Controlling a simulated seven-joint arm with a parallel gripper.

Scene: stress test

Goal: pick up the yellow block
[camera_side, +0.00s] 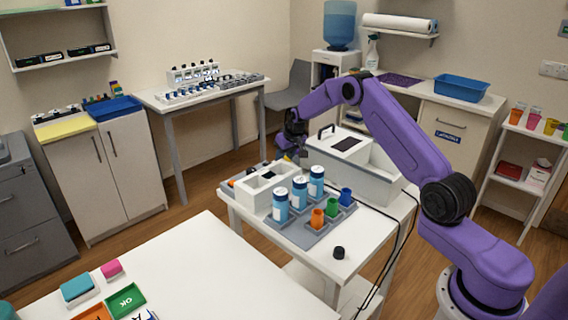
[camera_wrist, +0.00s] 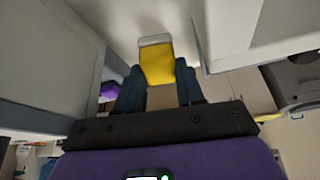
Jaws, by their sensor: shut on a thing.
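In the wrist view a yellow block (camera_wrist: 156,64) with a pale grey top edge sits between the two dark fingers of my gripper (camera_wrist: 158,80). The fingers touch or lie close along its lower sides, and my gripper is shut on it. In the side view my gripper (camera_side: 288,150) is at the far side of the small white table, behind a white box with openings. The yellow block cannot be made out there; the gripper and the box hide that spot.
The small table (camera_side: 338,265) holds blue bottles (camera_side: 299,192), coloured cups (camera_side: 318,219) on a grey tray, a black cap (camera_side: 339,252) and a large white machine (camera_side: 365,165) close beside my gripper. In the wrist view, grey-white walls (camera_wrist: 50,60) rise on both sides.

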